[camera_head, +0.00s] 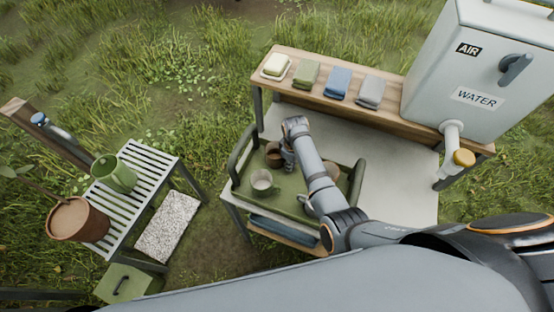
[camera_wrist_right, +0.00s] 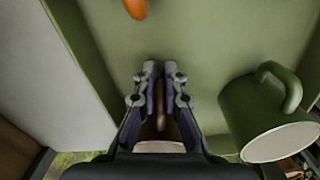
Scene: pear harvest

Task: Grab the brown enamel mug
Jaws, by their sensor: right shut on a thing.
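The brown enamel mug (camera_head: 273,154) stands in the green tray (camera_head: 238,178), near its far left corner. My right gripper (camera_head: 288,158) reaches down at the mug's right side. In the right wrist view the gripper (camera_wrist_right: 160,82) is nearly closed, with a narrow brown piece of the mug (camera_wrist_right: 160,122) between its fingers. The fingers and palm hide most of the mug there, so I cannot tell whether they hold its handle or its wall. My left gripper is not in view.
A tan round item (camera_head: 333,170) is partly behind my arm. Folded cloths and a water tank (camera_head: 470,75) stand on the shelf behind.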

